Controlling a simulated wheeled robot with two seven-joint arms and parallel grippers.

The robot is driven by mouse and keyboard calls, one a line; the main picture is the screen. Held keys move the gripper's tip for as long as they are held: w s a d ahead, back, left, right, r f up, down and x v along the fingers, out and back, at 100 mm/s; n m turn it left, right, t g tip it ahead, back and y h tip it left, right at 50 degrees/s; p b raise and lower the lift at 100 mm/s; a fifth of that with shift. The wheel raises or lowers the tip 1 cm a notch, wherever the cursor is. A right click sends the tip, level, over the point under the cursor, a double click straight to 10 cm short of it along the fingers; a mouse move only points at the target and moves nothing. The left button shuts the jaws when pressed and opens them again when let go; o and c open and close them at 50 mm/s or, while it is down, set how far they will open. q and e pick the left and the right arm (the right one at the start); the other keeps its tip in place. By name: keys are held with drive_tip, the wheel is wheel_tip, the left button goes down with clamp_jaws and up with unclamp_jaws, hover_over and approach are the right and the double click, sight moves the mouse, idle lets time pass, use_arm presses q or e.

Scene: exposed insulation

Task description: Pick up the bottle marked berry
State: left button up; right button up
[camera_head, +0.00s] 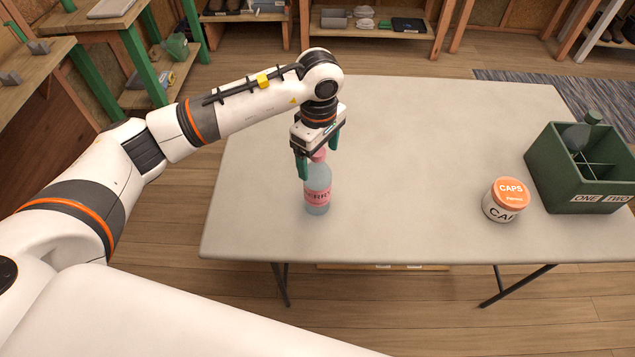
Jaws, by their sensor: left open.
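A clear bottle (317,199) with a pink label and a pink cap stands upright on the grey table (420,130), near its left end. The label's letters are small and partly readable, ending like "ERRY". My left gripper (318,160) points down right above the bottle, with its green fingers apart on either side of the bottle's cap. The fingers hide part of the bottle's neck, and I cannot tell if they touch it. My right gripper is not in view.
A white jar with an orange lid marked CAPS (505,200) stands on the table's right side. The table's middle is clear.

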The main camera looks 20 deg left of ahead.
sight(318, 166)
use_arm(q)
drive_tip(key=shift+f, duration=0.4)
drive_tip(key=f+p, duration=0.1)
drive_tip(key=f, duration=0.2)
drive_tip(key=shift+w+a+f+p, duration=0.2)
drive_tip(key=shift+w+f+p, duration=0.1)
drive_tip(key=shift+w+p, duration=0.1)
drive_tip(key=shift+f, duration=0.35)
drive_tip(key=shift+c, duration=0.3)
drive_tip(key=c, duration=1.2)
